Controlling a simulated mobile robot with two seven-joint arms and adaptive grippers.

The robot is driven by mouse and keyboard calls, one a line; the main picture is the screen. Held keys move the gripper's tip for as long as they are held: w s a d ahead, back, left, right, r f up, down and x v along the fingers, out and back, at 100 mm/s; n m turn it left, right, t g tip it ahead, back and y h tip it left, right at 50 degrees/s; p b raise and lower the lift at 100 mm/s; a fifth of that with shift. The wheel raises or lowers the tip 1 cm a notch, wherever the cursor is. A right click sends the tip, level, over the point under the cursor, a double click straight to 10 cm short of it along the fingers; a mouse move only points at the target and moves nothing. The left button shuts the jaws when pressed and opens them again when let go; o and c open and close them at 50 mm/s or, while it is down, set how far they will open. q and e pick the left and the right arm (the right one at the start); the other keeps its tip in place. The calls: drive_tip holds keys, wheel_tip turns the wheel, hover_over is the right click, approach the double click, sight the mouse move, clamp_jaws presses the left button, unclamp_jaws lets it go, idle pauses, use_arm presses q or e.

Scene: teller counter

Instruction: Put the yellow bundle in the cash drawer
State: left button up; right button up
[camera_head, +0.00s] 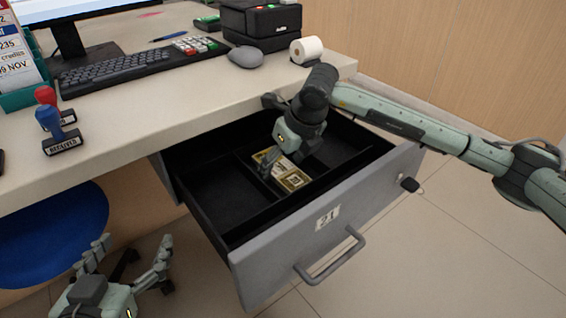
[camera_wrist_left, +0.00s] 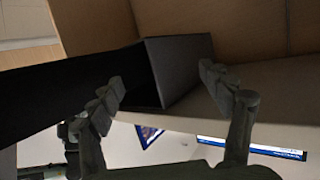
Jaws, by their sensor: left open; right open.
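The cash drawer (camera_head: 272,268) is pulled out below the counter, with black compartments and a front marked 21. The yellow bundle (camera_head: 291,181) lies in a middle compartment of the drawer. My right gripper (camera_head: 276,160) is open, reaching down into the drawer at the bundle; its arm hides part of that compartment. I cannot tell whether its fingers touch the bundle. My left gripper (camera_head: 133,246) is open and empty, low at the left, outside the drawer. Its spread fingers also show in the left wrist view (camera_wrist_left: 165,84), with nothing between them.
The counter (camera_head: 130,120) above holds a keyboard (camera_head: 115,68), a mouse (camera_head: 245,57), a paper roll (camera_head: 307,49), a black device (camera_head: 262,22) and two stamps (camera_head: 58,125). A blue stool seat (camera_head: 50,235) is at the left. The floor to the right is clear.

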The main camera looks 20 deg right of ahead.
use_arm(q)
drive_tip(key=a+f, duration=0.1)
drive_tip(key=s+a+f+g+y, duration=0.1)
drive_tip(key=a+f+g+p, duration=0.1)
drive_tip(key=f, duration=0.1)
drive_tip(key=shift+s+a+f, duration=0.1)
drive_tip(key=shift+s+a, duration=0.05)
drive_tip(key=shift+s, duration=0.2)
use_arm(e)
drive_tip(key=v, duration=1.2)
